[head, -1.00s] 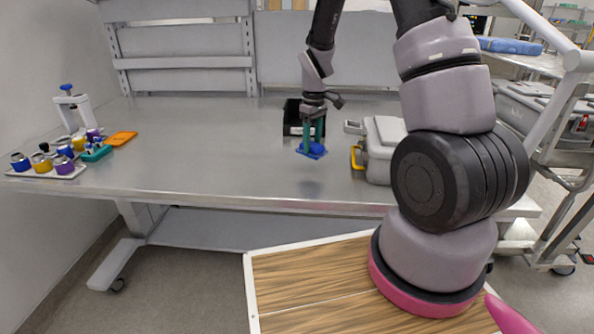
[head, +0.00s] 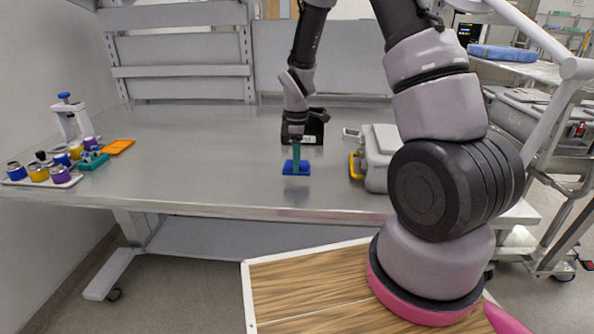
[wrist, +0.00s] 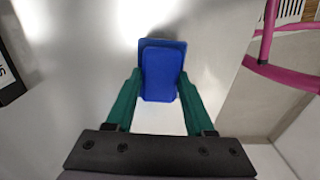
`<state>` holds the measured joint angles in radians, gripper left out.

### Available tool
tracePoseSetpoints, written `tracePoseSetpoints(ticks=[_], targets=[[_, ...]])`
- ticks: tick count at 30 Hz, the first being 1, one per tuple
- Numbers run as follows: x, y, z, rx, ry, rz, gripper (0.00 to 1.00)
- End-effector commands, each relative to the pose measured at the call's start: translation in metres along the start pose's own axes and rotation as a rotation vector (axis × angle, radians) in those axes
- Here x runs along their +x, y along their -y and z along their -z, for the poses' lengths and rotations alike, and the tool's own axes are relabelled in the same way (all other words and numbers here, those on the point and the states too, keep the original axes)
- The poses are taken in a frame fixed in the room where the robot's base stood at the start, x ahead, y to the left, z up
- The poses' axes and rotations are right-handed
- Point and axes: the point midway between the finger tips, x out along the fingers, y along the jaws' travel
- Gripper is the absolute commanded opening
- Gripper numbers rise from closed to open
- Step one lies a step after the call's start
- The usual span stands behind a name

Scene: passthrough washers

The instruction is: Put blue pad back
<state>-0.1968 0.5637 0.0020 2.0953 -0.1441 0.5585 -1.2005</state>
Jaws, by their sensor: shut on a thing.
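The blue pad (head: 303,170) is below my gripper (head: 296,158) over the front middle of the steel table. In the wrist view the blue pad (wrist: 162,75) shows a smaller raised block on a wider flat plate. The green fingers of my gripper (wrist: 160,100) are shut on the raised block, one on each side. I cannot tell whether the plate touches the table or hangs just above it.
A grey case with a yellow handle (head: 378,160) is to the right. An orange pad (head: 117,147) and a tray of coloured jars (head: 40,177) are at the left. The table's (head: 200,165) middle left is clear.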

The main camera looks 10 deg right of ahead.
Motion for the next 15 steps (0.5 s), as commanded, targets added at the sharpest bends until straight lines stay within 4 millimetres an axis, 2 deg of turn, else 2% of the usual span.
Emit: tracePoseSetpoints(ticks=[7, 15], targets=[[0.033, 0.001, -0.001, 0.002, 0.002, 0.003, 0.00], [0.034, 0.000, 0.000, 0.002, 0.001, 0.001, 0.00]])
